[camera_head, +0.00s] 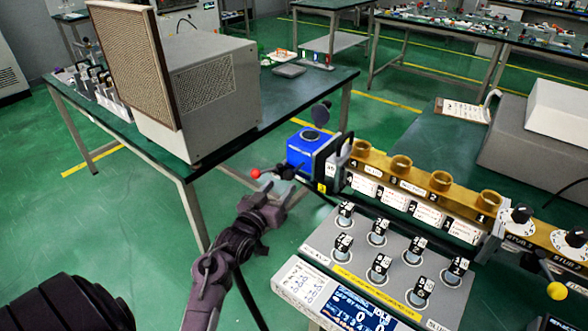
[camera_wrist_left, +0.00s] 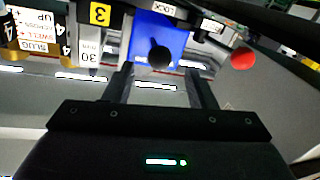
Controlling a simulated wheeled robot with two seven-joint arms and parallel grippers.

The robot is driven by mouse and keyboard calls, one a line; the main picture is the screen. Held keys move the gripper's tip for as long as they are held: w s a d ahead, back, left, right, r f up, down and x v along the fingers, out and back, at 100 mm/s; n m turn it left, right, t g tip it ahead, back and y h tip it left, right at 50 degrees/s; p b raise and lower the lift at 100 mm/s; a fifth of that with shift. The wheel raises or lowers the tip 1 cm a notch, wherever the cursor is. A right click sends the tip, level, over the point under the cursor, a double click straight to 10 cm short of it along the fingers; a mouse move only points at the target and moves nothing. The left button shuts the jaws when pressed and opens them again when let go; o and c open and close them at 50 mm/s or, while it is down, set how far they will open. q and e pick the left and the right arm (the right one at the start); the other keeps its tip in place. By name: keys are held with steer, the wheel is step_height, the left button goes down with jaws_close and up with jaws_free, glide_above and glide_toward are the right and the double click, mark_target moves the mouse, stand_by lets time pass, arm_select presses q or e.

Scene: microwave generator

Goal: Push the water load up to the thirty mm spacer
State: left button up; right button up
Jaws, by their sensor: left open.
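The water load, a blue box (camera_head: 308,147) with a round black top fitting, sits at the left end of the brass waveguide (camera_head: 420,180). A dark flange plate (camera_head: 328,160) stands at its right side. In the left wrist view the blue box (camera_wrist_left: 155,32) is straight ahead, with a black knob (camera_wrist_left: 160,56) in front. A white tag marked 30 (camera_wrist_left: 90,56) is to its left, on the spacer side; I cannot tell whether box and spacer touch. My left gripper (camera_head: 277,192) is open and empty, just short of the box; its fingers (camera_wrist_left: 162,82) straddle the knob's line. My right gripper is out of view.
A red ball knob (camera_head: 255,173) is close to the left gripper. A grey control panel (camera_head: 375,265) with several switches lies to the right of the arm. A table with a large grey box (camera_head: 205,95) stands behind left. Green floor is open at left.

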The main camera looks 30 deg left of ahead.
mark_target(286, 179)
arm_select(q)
steer(key=w, duration=0.2)
steer(key=shift+w+a+r, duration=0.15)
steer(key=shift+w+a, duration=0.05)
steer(key=shift+w, duration=0.1)
steer(key=w, duration=0.2)
steer(key=shift+w+a, duration=0.1)
steer(key=shift+w, duration=0.55)
steer(key=shift+w+a, duration=0.1)
steer(key=shift+w, duration=0.25)
steer(key=c, duration=0.9)
jaws_close()
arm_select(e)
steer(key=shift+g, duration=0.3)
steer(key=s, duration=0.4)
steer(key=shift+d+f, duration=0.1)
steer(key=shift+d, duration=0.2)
